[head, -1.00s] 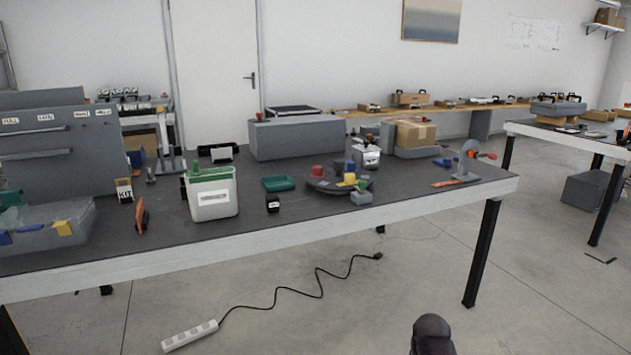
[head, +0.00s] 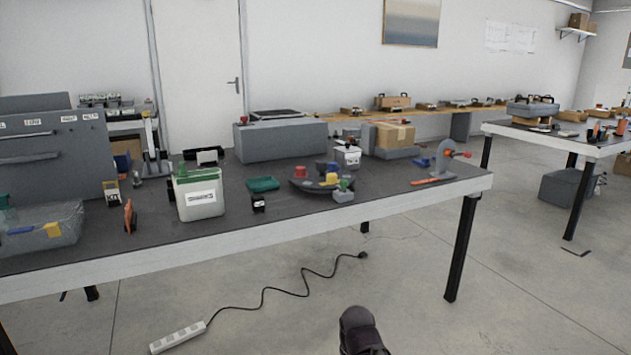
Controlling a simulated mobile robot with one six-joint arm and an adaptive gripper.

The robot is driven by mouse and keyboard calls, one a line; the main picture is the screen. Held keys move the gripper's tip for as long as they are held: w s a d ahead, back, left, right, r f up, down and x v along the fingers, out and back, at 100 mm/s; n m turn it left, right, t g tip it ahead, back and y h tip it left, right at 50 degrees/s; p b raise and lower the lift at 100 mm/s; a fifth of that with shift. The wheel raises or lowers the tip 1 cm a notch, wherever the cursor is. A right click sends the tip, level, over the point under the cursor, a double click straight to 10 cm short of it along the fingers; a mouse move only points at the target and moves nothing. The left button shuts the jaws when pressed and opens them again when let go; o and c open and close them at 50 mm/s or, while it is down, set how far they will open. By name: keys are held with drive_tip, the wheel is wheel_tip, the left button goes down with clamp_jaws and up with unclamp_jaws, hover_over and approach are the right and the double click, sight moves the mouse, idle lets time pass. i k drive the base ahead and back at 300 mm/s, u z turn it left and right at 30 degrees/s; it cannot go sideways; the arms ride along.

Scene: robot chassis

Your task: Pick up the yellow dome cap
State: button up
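A small yellow piece (head: 332,179) sits among red, blue and green pieces on a dark round tray (head: 300,186) on the long workbench. It may be the yellow dome cap; it is too small to tell its shape. Another yellow piece (head: 53,229) is at the clear bin on the far left. A dark rounded part, apparently of my arm, shows at the bottom edge, well in front of the bench. My gripper's fingers are not visible.
The workbench (head: 400,202) also bears a white-and-green container (head: 199,193), a green tray (head: 263,184), a grey block (head: 281,140) and a cardboard box (head: 394,135). A power strip (head: 178,337) and its cable lie on the floor before it. Floor at right is mostly clear.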

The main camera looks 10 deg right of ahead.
sight(331, 177)
drive_tip(key=z, duration=0.3)
drive_tip(key=i, duration=1.05)
drive_tip(key=u, duration=0.3)
